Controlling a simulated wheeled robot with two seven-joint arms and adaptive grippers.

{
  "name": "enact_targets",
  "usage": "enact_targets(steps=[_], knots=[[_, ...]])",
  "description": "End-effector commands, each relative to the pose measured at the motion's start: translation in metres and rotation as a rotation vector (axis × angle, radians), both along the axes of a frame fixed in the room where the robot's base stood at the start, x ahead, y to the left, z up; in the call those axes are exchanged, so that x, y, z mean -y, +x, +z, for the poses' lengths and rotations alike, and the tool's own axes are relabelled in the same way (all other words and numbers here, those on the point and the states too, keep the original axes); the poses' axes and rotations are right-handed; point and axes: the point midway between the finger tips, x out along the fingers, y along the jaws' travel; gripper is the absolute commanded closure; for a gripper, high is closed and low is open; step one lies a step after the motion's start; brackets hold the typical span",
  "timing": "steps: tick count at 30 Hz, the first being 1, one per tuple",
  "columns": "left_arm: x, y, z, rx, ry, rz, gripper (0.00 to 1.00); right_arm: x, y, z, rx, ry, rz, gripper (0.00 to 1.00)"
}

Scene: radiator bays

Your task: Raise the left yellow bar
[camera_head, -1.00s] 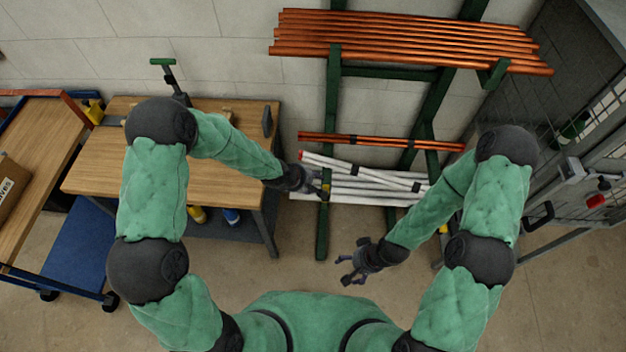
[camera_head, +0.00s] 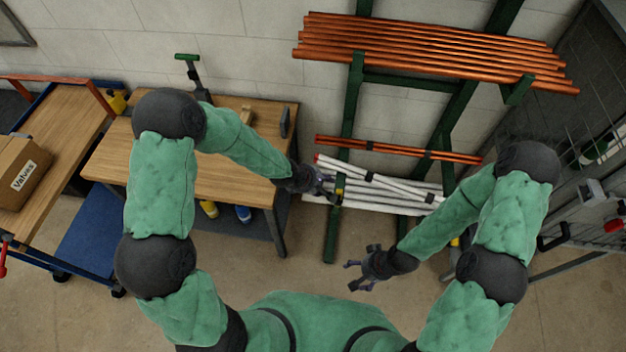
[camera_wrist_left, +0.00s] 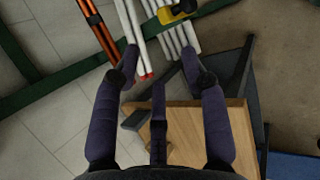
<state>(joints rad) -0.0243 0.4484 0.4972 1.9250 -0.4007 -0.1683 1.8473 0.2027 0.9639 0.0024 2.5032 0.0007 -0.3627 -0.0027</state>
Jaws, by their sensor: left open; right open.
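A small yellow piece (camera_head: 339,191) sits on the left green post of the pipe rack, at the level of the white pipes. In the left wrist view this yellow piece (camera_wrist_left: 178,12) lies past the fingertips, at the top, with a dark part beside it. My left gripper (camera_head: 328,187) is open just left of the post and partly covers that area in the head view. My right gripper (camera_head: 355,277) is open and empty, low in front of the rack. Another yellow bit (camera_head: 455,241) shows behind my right arm.
White pipes (camera_head: 400,197) and copper pipes (camera_head: 430,50) lie on the green rack (camera_head: 333,235). A wooden workbench (camera_head: 235,180) stands left of it, and a cart with a box (camera_head: 22,172) farther left. A mesh cage (camera_head: 590,130) is at right. Floor below the rack is clear.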

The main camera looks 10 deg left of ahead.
Motion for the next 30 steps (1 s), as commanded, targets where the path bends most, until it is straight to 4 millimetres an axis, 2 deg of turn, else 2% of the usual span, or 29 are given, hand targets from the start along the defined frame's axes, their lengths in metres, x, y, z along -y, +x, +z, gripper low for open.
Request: enact_targets(steps=[6,12,21,30], knots=[[-0.017,-0.017,0.038,0.003,0.0,0.0,0.56,0.0,0.0,0.0,0.0,0.0,0.0,0.2],[-0.028,-0.029,0.06,0.002,-0.001,-0.001,0.56,0.0,0.0,0.0,0.0,0.0,0.0,0.2],[-0.034,-0.037,0.074,0.001,-0.001,0.001,0.56,0.0,0.0,0.0,0.0,0.0,0.0,0.2],[-0.035,-0.038,0.076,0.0,0.0,0.001,0.56,0.0,0.0,0.0,0.0,0.0,0.0,0.2]])
